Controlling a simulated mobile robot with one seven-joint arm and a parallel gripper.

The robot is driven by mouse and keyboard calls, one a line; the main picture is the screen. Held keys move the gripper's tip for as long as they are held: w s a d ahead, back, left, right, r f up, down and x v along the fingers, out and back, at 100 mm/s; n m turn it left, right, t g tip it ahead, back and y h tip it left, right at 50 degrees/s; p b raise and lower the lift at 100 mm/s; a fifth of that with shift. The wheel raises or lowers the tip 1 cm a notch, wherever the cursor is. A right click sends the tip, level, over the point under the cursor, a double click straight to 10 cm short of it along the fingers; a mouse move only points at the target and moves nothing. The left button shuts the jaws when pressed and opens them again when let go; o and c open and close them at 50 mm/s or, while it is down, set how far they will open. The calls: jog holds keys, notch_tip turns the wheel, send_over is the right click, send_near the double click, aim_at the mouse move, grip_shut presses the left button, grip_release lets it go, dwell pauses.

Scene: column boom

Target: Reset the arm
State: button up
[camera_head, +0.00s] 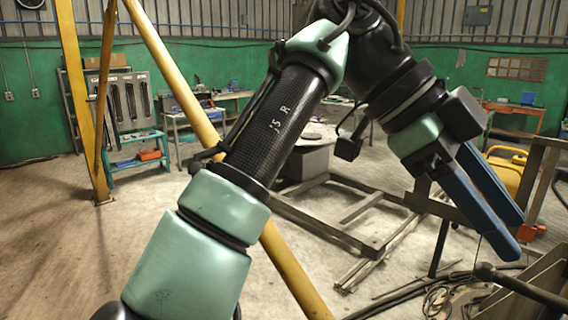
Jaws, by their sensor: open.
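My arm rises from the bottom left, bends at the top centre and comes down on the right. My gripper (515,238) is at its end, with two long blue fingers pointing down and to the right. The fingers are apart, with a narrow gap showing between them. Nothing shows between them. From this view I cannot tell how far the gripper is from the metal frame and the orange-tipped part behind it.
Yellow poles (175,75) cross the left and centre. A metal frame (345,215) lies on the concrete floor. Cables and rods (440,290) lie at lower right, near a metal bin (530,290). Workbenches (205,112) line the green wall. The left floor is mostly clear.

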jog(key=w+d+n+t+h+b, duration=0.1)
jog(key=w+d+n+t+h, duration=0.45)
jog(key=d+t, duration=0.2)
jog(key=w+a+r+n+t+h, duration=0.1)
jog(key=w+a+r+n+t, duration=0.3)
jog(key=a+r+n+t, duration=0.4)
jog(key=s+a+r+n+t+y, duration=0.1)
jog(key=s+a+n+t+y, duration=0.2)
jog(key=a, duration=0.4)
jog(key=s+a+r+n+t+y+b, duration=0.1)
jog(key=s+a+r+n+t+y, duration=0.1)
jog(key=s+a+n+t+y, duration=0.2)
jog(key=s+a+r+n+t+y+b, duration=0.1)
jog(key=s+a+n+t+y, duration=0.3)
jog(key=a+n+t+y, duration=0.3)
jog(key=a+t, duration=0.2)
jog(key=shift+a+r, duration=0.3)
jog(key=shift+n, duration=0.25)
